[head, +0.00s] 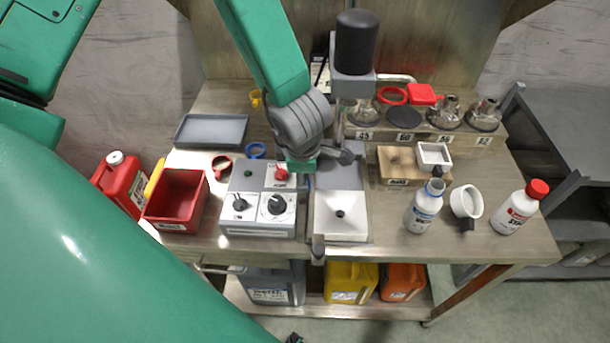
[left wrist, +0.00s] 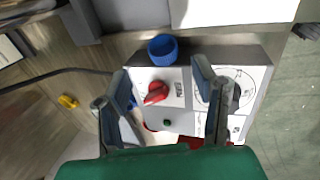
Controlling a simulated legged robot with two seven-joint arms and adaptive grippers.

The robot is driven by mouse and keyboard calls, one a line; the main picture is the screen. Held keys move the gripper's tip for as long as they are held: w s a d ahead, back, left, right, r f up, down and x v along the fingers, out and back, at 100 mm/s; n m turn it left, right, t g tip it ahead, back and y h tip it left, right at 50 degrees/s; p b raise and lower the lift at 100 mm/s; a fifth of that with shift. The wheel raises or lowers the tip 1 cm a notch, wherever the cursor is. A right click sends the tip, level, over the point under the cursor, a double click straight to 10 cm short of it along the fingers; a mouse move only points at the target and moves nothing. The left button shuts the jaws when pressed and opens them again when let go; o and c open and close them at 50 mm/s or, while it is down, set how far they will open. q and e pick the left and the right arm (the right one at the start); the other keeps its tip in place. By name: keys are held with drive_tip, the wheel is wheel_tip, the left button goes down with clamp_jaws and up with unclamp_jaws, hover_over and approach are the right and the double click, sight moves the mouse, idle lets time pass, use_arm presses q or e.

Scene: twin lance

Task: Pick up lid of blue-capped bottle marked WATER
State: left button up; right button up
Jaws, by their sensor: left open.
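A white bottle with a blue band around its neck (head: 423,207) stands upright on the right half of the bench; its label is too small to read. A blue cap (left wrist: 162,48) shows in the left wrist view at the edge of the grey control box. In the head view I cannot make this cap out; my gripper and wrist cover that area. My left gripper (head: 322,160) is over the far right corner of the control box. In the left wrist view its fingers (left wrist: 160,68) are spread and empty, with the cap just beyond the gap between their tips. My right gripper is not in view.
The control box (head: 258,228) has dials and a red knob. Beside it are a white-topped device (head: 340,222) and a red bin (head: 175,222). Glassware lines the back shelf.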

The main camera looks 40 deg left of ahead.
use_arm(q)
drive_tip(key=x, duration=0.4)
drive_tip(key=shift+s+a, duration=0.2)
drive_tip(key=shift+s, duration=0.15)
drive_tip(key=shift+d+f, duration=0.2)
drive_tip(key=shift+f, duration=0.05)
drive_tip(key=shift+w+d+f, duration=0.15)
drive_tip(key=shift+w+d, duration=0.3)
drive_tip(key=shift+d, duration=0.1)
drive_tip(key=c, duration=0.5)
drive_tip(key=shift+a, duration=0.1)
drive_tip(key=shift+c, duration=0.8)
drive_tip(key=shift+s+a, duration=0.2)
drive_tip(key=shift+a, duration=0.1)
drive_tip(key=shift+c, duration=0.2)
